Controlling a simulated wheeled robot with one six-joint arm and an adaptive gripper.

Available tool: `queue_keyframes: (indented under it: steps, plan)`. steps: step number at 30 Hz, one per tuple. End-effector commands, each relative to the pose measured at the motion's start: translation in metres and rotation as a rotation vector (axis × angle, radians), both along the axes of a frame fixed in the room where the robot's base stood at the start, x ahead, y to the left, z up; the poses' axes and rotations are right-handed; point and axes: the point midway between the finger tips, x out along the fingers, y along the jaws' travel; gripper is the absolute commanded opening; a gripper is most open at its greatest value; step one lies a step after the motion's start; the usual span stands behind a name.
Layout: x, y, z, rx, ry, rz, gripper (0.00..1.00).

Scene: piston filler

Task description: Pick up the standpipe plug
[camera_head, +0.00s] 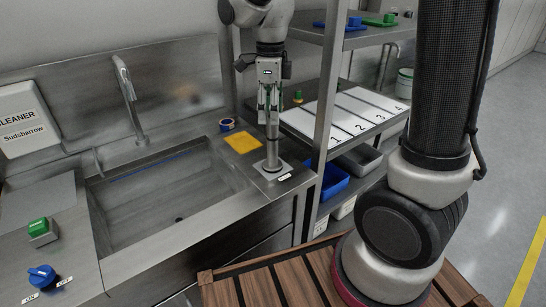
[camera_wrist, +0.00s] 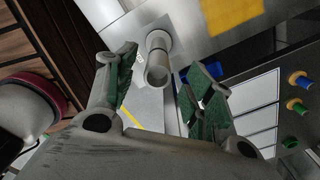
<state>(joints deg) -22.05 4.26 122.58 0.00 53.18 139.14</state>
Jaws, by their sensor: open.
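The standpipe plug (camera_head: 272,148) is a grey metal tube standing upright on a flat square plate at the right end of the sink counter. My gripper (camera_head: 269,101) points down over it, with the fingers around the tube's upper end. In the wrist view the tube (camera_wrist: 157,62) shows end-on between the green-padded fingers of my gripper (camera_wrist: 166,76). The jaws are open, with gaps visible beside the tube. Whether either pad touches it cannot be told.
A yellow cloth (camera_head: 243,143) and a blue-orange roll (camera_head: 227,124) lie beside the plug. The sink basin (camera_head: 165,192) is left. A shelf post (camera_head: 327,90) stands close on the right, before a numbered white mat (camera_head: 342,112). Blue bins (camera_head: 333,182) sit below.

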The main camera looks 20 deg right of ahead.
Motion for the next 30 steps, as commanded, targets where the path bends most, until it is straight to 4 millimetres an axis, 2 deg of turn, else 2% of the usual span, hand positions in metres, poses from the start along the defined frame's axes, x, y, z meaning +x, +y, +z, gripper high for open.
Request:
queue_keyframes:
  steps: [12, 16, 22, 30]
  plan:
    - [-0.004, -0.005, -0.059, -0.002, 0.003, 0.001, 0.53]
    - [-0.003, -0.005, -0.067, 0.000, 0.000, 0.001, 0.53]
    - [-0.003, -0.005, -0.067, 0.000, 0.000, 0.001, 0.53]
    - [-0.003, -0.005, -0.067, 0.000, 0.000, 0.002, 0.04]
